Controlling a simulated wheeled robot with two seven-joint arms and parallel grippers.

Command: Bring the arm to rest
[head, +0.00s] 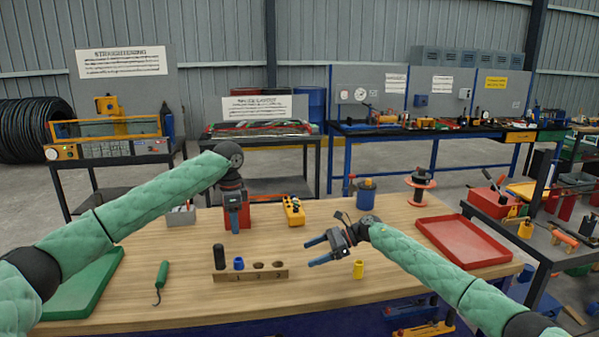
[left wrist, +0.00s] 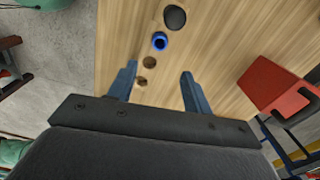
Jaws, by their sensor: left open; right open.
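My left arm comes in from the left. Its gripper (head: 235,222) points down above the back middle of the wooden table (head: 190,265), in front of a red block (head: 246,214). In the left wrist view the two fingers of my left gripper (left wrist: 160,88) are apart with nothing between them. My right gripper (head: 316,250) points left above the table, right of the wooden hole block (head: 250,275). Its fingers are apart and empty.
The hole block holds a black cylinder (head: 219,257) and a blue piece (head: 239,263).

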